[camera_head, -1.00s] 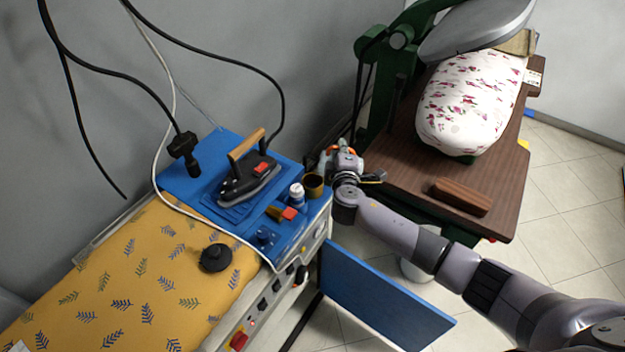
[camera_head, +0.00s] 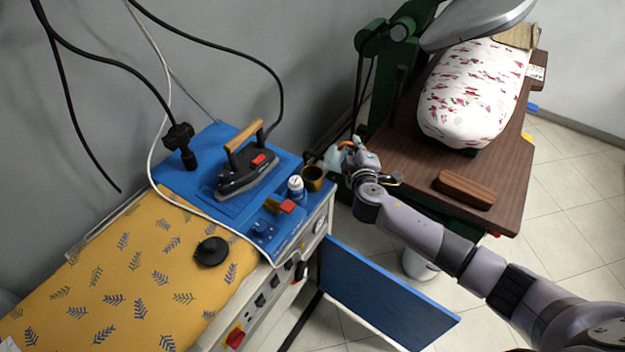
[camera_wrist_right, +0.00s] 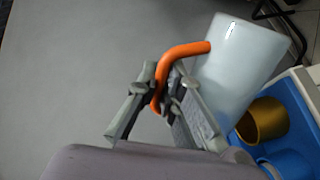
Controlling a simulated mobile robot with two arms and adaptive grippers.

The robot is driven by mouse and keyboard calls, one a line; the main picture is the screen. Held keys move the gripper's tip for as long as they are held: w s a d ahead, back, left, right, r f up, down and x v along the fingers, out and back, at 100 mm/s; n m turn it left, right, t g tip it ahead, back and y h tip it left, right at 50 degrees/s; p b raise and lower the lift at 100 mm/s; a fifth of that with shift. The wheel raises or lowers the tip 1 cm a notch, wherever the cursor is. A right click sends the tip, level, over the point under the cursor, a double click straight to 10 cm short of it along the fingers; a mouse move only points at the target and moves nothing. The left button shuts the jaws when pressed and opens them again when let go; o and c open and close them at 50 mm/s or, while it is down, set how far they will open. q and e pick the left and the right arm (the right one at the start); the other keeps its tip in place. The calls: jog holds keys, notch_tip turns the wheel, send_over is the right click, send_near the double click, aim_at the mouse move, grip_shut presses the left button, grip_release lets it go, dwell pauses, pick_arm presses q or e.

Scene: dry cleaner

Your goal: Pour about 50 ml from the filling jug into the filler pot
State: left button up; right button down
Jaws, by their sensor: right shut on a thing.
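The filling jug is a whitish translucent vessel with an orange handle. In the right wrist view the jug (camera_wrist_right: 238,68) is tilted, and my right gripper (camera_wrist_right: 165,95) is shut on its handle. In the head view the jug (camera_head: 333,157) shows only in part behind my right gripper (camera_head: 350,160). The filler pot (camera_head: 313,178), a small brass-coloured cup, stands on the blue shelf's right edge, just left of and below the jug. In the wrist view the pot (camera_wrist_right: 263,121) shows beside the jug, apart from it. No liquid stream shows. My left gripper is not in view.
A white bottle (camera_head: 296,188) stands left of the pot, and a red-ended brush-like block (camera_head: 280,206) lies nearby. An iron (camera_head: 248,172) rests on the blue surface (camera_head: 188,180). The brown press table (camera_head: 400,165) is close on the right.

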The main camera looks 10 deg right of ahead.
jog(key=shift+w+d+r, duration=0.1)
jog(key=shift+f+b, duration=0.3)
jog(key=shift+b, duration=0.15)
jog(key=d+f+m+b, duration=0.1)
jog(key=b, duration=0.2)
jog(key=d+f+m+b, duration=0.1)
jog(key=f+m+b, duration=0.1)
jog(key=b, duration=0.2)
jog(key=s+f+m+t+y+b, duration=0.1)
jog(key=f+b, duration=0.1)
jog(key=b, duration=0.1)
jog(key=shift+d+m, duration=0.4)
jog(key=s+d+f+m+t+b, duration=0.1)
jog(key=d+f+m+b, duration=0.4)
jog(key=b, duration=0.5)
jog(key=shift+s+d+f+m+y, duration=0.25)
jog(key=shift+d+f+m+y, duration=0.15)
jog(key=shift+f+m, duration=0.65)
